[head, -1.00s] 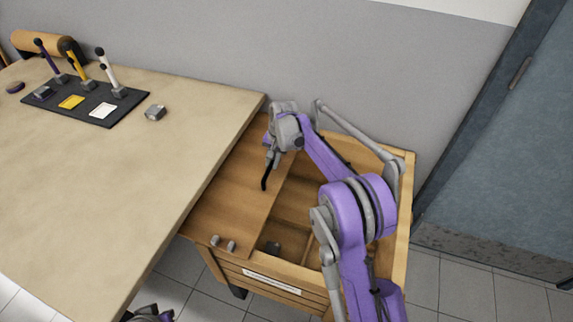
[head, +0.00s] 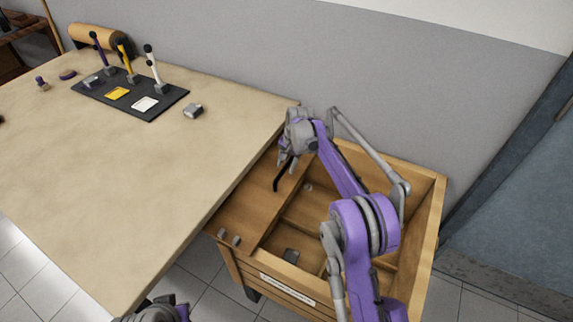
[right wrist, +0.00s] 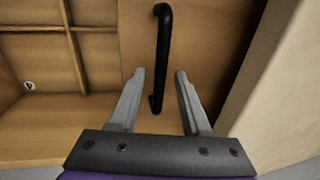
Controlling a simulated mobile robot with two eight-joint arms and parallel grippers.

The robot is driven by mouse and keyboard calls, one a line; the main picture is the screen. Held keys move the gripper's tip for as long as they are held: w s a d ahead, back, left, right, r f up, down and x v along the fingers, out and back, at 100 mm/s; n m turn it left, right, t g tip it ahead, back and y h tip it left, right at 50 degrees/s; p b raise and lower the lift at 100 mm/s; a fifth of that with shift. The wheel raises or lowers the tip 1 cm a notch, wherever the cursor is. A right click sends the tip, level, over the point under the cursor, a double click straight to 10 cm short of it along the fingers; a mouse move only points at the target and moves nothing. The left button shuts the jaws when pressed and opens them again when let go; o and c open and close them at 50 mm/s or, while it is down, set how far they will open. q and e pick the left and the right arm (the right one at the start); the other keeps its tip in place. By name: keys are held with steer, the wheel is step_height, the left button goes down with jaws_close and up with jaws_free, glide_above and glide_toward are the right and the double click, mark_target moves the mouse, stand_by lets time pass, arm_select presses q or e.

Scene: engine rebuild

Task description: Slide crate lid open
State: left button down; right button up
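The wooden crate (head: 437,205) stands right of the table with its flat lid (head: 243,208) covering only the left side. The compartments on the right are uncovered. A black bar handle (head: 276,184) is on the lid; it also shows in the right wrist view (right wrist: 161,55). My right gripper (head: 287,162) is over the lid at the handle. In the right wrist view its two fingers (right wrist: 158,75) are apart, one on each side of the handle's near end, with gaps to both. Part of my left arm (head: 160,310) shows at the bottom edge; its fingertips are hidden.
The table (head: 130,190) borders the crate's left side. On it are a dark panel (head: 165,112) with several levers and a small grey block (head: 193,110). A dark piece (head: 291,255) lies in a crate compartment. A grey wall is behind.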

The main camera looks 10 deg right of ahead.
step_height(320, 180, up, 11)
steer(key=s+d, duration=0.1)
steer(key=shift+s+d+f+p, duration=0.2)
steer(key=shift+d+p, duration=0.1)
steer(key=shift+p, duration=0.15)
stand_by(0.5)
steer(key=s+r+n+t+p, duration=0.1)
steer(key=s+r+n+p, duration=0.1)
steer(key=s+r, duration=0.55)
steer(key=s+r+n+t+p, duration=0.15)
steer(key=s+r, duration=0.25)
steer(key=s, duration=0.6)
steer(key=s+f+n+p, duration=0.1)
steer(key=s+f+n, duration=0.1)
steer(key=s, duration=0.9)
steer(key=s+d+f+n+t+h+p, duration=0.1)
steer(key=s+f, duration=0.3)
steer(key=s, duration=0.7)
steer(key=shift+d+n+h+p, duration=0.2)
steer(key=shift+n+h+p, duration=0.1)
steer(key=shift+n+p, duration=0.45)
